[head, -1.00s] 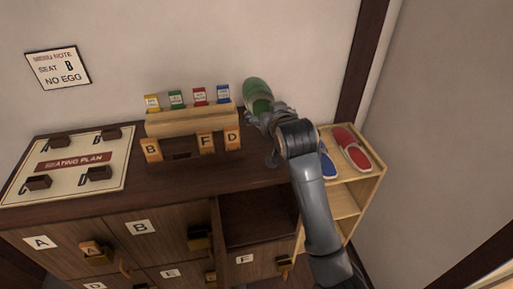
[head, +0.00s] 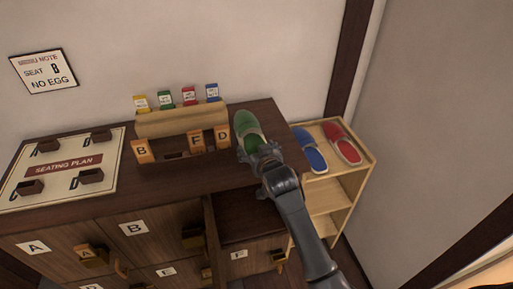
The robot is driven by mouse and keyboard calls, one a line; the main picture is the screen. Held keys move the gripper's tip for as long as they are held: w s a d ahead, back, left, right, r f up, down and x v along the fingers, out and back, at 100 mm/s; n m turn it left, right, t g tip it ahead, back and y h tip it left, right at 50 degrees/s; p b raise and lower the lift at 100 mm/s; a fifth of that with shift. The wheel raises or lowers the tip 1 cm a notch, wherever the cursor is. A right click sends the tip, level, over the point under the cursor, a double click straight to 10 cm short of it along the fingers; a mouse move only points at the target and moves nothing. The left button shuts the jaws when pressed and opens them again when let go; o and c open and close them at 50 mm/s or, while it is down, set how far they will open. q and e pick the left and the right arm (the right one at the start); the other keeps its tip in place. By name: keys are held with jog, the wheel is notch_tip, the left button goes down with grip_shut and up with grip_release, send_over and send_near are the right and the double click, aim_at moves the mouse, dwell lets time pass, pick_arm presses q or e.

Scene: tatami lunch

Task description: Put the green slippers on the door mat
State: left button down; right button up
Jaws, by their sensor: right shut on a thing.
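One green slipper (head: 247,127) is in my right gripper (head: 259,155), which is shut on its near end. The slipper is over the right part of the dark cabinet top, just right of the tag marked D; I cannot tell whether it touches the top. A second green slipper cannot be made out. The door mat is not in view. My left gripper is not in view.
A wooden shelf (head: 345,196) right of the cabinet bears a blue slipper (head: 311,152) and a red slipper (head: 343,143).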

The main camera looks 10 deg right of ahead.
jog(key=shift+f, duration=0.1)
jog(key=o, duration=1)
jog(key=shift+c, duration=0.2)
